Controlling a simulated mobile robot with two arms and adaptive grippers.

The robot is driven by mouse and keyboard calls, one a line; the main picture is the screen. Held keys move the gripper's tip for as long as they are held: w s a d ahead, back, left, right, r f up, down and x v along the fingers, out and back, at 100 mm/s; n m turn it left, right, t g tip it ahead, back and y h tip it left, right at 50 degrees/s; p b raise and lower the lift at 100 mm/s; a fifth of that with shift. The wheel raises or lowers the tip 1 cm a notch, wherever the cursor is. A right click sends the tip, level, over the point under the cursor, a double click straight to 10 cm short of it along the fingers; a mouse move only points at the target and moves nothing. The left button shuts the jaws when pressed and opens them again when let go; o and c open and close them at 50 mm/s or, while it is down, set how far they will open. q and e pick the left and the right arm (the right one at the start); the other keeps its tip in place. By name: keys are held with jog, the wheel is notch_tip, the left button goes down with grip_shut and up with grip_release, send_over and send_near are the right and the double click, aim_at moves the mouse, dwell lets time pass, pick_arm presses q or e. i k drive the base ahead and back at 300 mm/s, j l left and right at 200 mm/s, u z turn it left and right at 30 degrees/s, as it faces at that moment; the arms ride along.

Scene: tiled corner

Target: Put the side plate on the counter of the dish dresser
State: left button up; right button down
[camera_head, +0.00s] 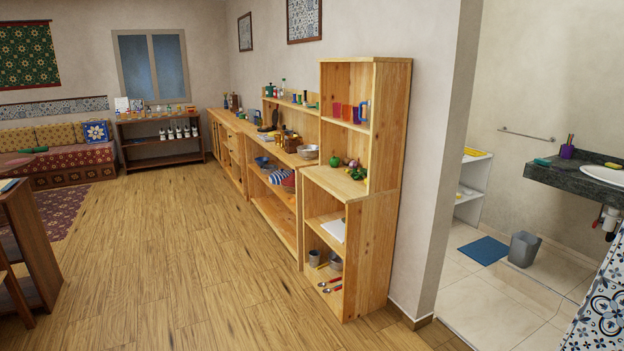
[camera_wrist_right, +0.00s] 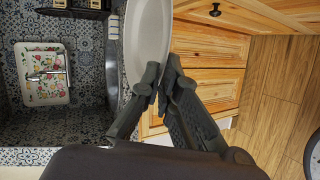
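In the right wrist view, a white plate (camera_wrist_right: 150,35), seen at a steep slant, is at the top middle. My right gripper (camera_wrist_right: 160,78) has its dark fingertips close together at the plate's lower rim, gripping it; the exact contact is partly hidden by the fingers. No gripper shows in the head view, and my left gripper is in neither view. In the head view, a tall wooden shelf unit (camera_head: 380,142) holds colored cups above and vegetables on its middle board. I cannot tell for sure which unit is the dish dresser.
Beside the plate, the wrist view shows a patterned tiled surface with a floral tray (camera_wrist_right: 44,74) and wooden drawers (camera_wrist_right: 205,87). In the head view, lower wooden cabinets (camera_head: 272,180) line the wall, a dark shelf (camera_head: 20,235) stands left, and the wooden floor (camera_head: 170,260) between is clear.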

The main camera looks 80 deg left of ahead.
aim_at(334, 181)
jog(key=j+u, duration=0.4)
jog(key=i+j+u, duration=0.1)
jog(key=j+u, duration=0.15)
jog(key=u, duration=0.2)
jog(key=i+j+u, duration=0.15)
jog(key=j+u, duration=0.25)
jog(key=i+j+u, duration=0.15)
jog(key=u, duration=0.25)
jog(key=i+j+u, duration=0.2)
jog(key=u, duration=0.2)
jog(key=i+j+u, duration=0.1)
jog(key=i+j, duration=0.2)
jog(key=i, duration=0.2)
jog(key=i+j+u, duration=0.15)
jog(key=i, duration=0.35)
jog(key=i+j+u, duration=0.1)
jog(key=i+j, duration=0.15)
jog(key=i, duration=0.3)
jog(key=i+j+u, duration=0.1)
jog(key=i, duration=0.45)
jog(key=i+j, duration=0.15)
jog(key=i, duration=0.6)
